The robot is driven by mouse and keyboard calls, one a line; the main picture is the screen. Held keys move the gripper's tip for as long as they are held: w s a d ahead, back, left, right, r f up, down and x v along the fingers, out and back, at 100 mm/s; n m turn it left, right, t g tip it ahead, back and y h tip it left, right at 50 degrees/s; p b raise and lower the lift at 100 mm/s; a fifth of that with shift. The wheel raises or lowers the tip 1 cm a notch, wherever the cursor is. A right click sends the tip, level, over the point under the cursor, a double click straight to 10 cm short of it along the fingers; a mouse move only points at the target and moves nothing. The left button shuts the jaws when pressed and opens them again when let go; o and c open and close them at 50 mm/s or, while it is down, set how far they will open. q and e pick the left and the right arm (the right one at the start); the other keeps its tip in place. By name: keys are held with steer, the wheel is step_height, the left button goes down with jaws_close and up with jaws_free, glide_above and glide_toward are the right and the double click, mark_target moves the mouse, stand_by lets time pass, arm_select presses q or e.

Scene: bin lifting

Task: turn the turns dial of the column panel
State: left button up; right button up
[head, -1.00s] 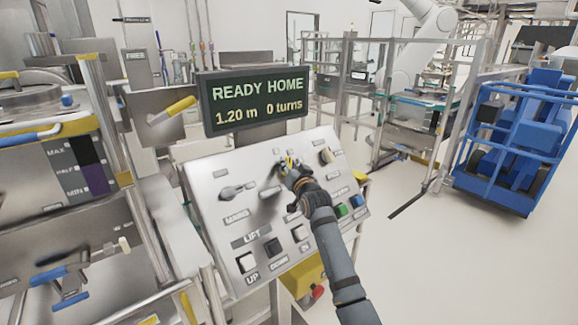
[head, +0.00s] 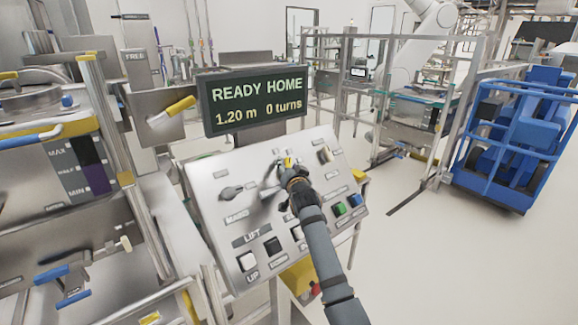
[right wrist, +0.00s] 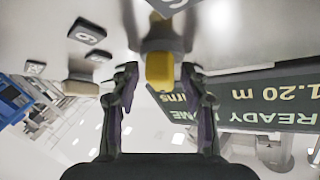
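The column panel (head: 215,178) is a tilted light-grey board with several knobs and buttons. A knob with a yellow tip (head: 288,161) stands in its upper middle, partly hidden by my right gripper (head: 285,168). In the right wrist view the yellow-tipped knob (right wrist: 160,70) lies between the two fingertips of my right gripper (right wrist: 158,80). The fingers are spread, with a visible gap on each side of it. I cannot read this knob's label. My left gripper is not in view.
The display (head: 255,100) above the panel reads READY HOME, 1.20 m, 0 turns. A lever knob (head: 230,192) is to the left and a beige knob (head: 324,155) to the right. Buttons line the panel's lower edge. A blue cart (head: 510,150) stands far right on open floor.

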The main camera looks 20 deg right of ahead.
steer(key=s+a, duration=0.1)
steer(key=s, duration=1)
steer(key=shift+s+a+r, duration=0.25)
steer(key=shift+s+r, duration=0.15)
